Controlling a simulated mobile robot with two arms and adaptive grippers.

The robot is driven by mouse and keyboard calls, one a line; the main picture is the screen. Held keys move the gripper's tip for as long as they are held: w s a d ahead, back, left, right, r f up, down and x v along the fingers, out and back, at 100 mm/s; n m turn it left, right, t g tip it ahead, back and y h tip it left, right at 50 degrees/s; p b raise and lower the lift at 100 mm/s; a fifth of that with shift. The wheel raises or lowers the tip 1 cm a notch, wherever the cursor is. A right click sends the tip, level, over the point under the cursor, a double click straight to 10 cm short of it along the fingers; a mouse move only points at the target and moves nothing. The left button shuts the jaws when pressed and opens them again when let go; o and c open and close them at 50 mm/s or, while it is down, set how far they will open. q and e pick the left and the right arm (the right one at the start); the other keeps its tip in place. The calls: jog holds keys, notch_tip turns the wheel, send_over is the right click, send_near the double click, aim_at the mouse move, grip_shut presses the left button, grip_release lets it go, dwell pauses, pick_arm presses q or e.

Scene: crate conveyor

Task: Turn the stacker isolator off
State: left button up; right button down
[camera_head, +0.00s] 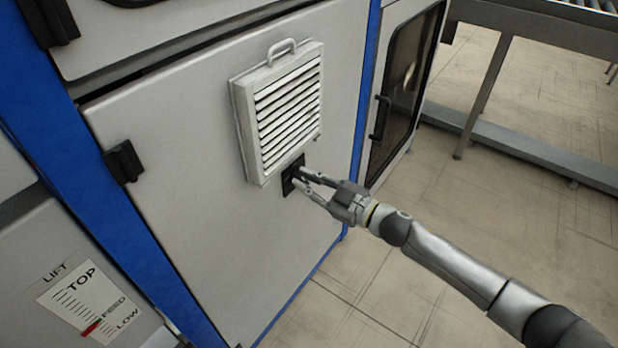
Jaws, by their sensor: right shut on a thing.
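The stacker isolator (288,186) is a small dark plate on the grey cabinet door, just below the lower right corner of a louvred vent. My right gripper (303,180) reaches it from the right, its fingers shut on the isolator's handle. The fingers cover much of the isolator, so the handle and its angle cannot be made out. My left gripper is not in view.
The louvred vent (240,110) with a top handle stands out from the cabinet door (180,190). A blue frame post (95,190) and a LIFT scale label (70,300) are at left. A dark-windowed door (405,85) and a conveyor frame (490,85) are at right. Open floor (480,230) lies around my right arm.

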jog(key=n, duration=0.2)
jog(key=shift+n, duration=0.4)
jog(key=shift+s+f+n, duration=0.1)
jog(key=shift+n, duration=0.8)
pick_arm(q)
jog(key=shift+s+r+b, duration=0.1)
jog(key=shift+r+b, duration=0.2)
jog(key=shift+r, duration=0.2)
pick_arm(e)
jog(key=n, duration=0.8)
jog(key=shift+a+f, duration=0.1)
jog(key=shift+f, duration=0.15)
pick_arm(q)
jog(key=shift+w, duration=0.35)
pick_arm(e)
jog(key=c, duration=1.4)
grip_release()
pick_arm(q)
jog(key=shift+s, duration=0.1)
pick_arm(e)
jog(key=v, duration=1.2)
